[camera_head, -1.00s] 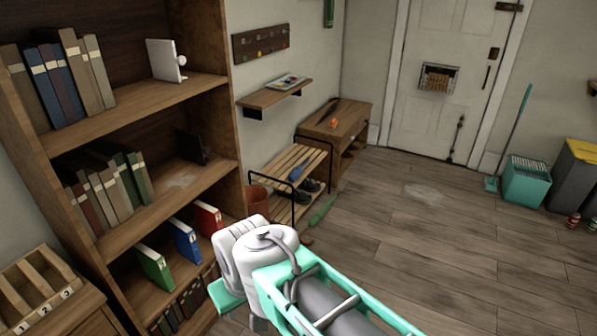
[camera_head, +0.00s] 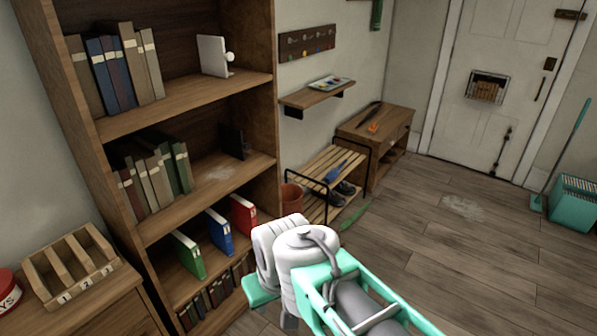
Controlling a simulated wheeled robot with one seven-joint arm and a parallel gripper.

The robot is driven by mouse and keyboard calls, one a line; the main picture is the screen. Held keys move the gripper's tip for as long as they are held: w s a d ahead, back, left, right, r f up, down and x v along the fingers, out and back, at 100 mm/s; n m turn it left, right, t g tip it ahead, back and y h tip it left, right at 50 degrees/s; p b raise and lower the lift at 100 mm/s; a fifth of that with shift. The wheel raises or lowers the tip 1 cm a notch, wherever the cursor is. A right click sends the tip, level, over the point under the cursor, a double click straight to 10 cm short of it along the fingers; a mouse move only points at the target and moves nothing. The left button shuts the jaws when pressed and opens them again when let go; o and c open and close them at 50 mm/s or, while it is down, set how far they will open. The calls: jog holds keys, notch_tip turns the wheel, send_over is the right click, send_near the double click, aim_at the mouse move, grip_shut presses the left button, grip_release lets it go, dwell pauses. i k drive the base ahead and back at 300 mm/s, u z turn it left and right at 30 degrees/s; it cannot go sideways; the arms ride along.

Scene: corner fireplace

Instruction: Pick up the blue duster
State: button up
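A small blue object (camera_head: 337,170), which looks like the blue duster, lies on the slatted wooden bench (camera_head: 326,166) by the wall, beyond the bookcase. It is small in view, so its exact shape is unclear. My arm reaches in from the lower right. Its white and teal end with my gripper (camera_head: 275,300) is in front of the bookcase's lower right side, well short of the bench and apart from the blue object. The fingers are not clearly visible, and I see nothing held.
A tall bookcase (camera_head: 262,120) with books and binders stands left of the bench. A terracotta bin (camera_head: 292,199) sits between them. Dark shoes (camera_head: 346,188) are on the bench's lower level. A wooden cabinet (camera_head: 385,124) stands beyond. The floor (camera_head: 420,262) to the right is open.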

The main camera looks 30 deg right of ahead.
aim_at(331, 175)
jog(key=z, duration=0.55)
jog(key=k, duration=1.3)
jog(key=z, duration=1.1)
jog(key=i, duration=3.2)
jog(key=u, duration=0.7)
jog(key=i, duration=0.85)
jog(key=u, duration=1.5)
jog(key=i, duration=0.85)
jog(key=u, duration=0.65)
jog(key=i, duration=0.45)
jog(key=z, duration=0.05)
